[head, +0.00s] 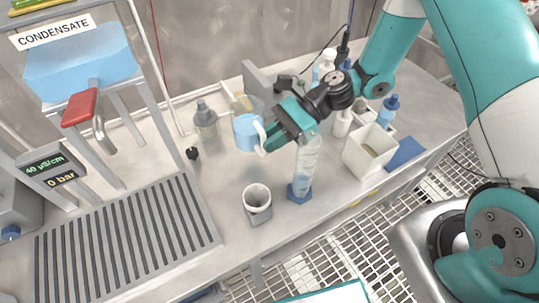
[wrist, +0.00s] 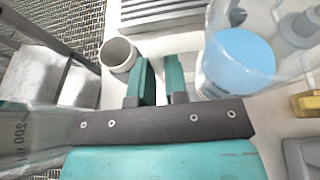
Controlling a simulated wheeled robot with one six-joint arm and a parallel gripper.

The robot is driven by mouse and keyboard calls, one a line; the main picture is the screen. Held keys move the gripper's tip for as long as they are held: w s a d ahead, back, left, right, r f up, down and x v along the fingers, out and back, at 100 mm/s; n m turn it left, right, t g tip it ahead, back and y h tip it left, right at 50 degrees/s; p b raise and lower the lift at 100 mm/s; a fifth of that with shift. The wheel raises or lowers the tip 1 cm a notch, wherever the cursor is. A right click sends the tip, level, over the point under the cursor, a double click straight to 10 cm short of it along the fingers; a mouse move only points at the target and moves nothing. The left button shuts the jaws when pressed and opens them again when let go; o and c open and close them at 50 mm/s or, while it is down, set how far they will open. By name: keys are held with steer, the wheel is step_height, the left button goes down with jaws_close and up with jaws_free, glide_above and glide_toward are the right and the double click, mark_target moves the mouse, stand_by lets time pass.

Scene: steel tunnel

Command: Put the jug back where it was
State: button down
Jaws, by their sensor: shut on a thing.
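The jug (head: 248,133) is clear with light blue liquid inside and a pale handle on its right side. In the wrist view the jug (wrist: 238,65) stands just right of the fingers, its liquid level. My gripper (head: 268,140) is shut on the jug's handle in the head view; the wrist view shows its teal fingers (wrist: 162,82) close together, with the handle mostly hidden between them. The jug looks upright over the back middle of the bench. I cannot tell whether its base touches the bench.
A tall clear cylinder (head: 306,165) on a blue base stands right of my gripper. A grey-white cup (head: 257,203) stands in front. A grey bottle (head: 205,122) is left of the jug. A white bin (head: 369,150) is at right, a slatted drain (head: 130,240) at left.

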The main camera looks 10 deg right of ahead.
step_height(320, 180, down, 7)
steer(key=shift+r, duration=0.15)
stand_by(0.4)
steer(key=shift+f, duration=0.2)
steer(key=c, duration=1.1)
jaws_free()
steer(key=shift+c, duration=0.2)
steer(key=shift+r, duration=0.2)
steer(key=b+v, duration=0.2)
steer(key=v, duration=1)
steer(key=shift+d, duration=0.1)
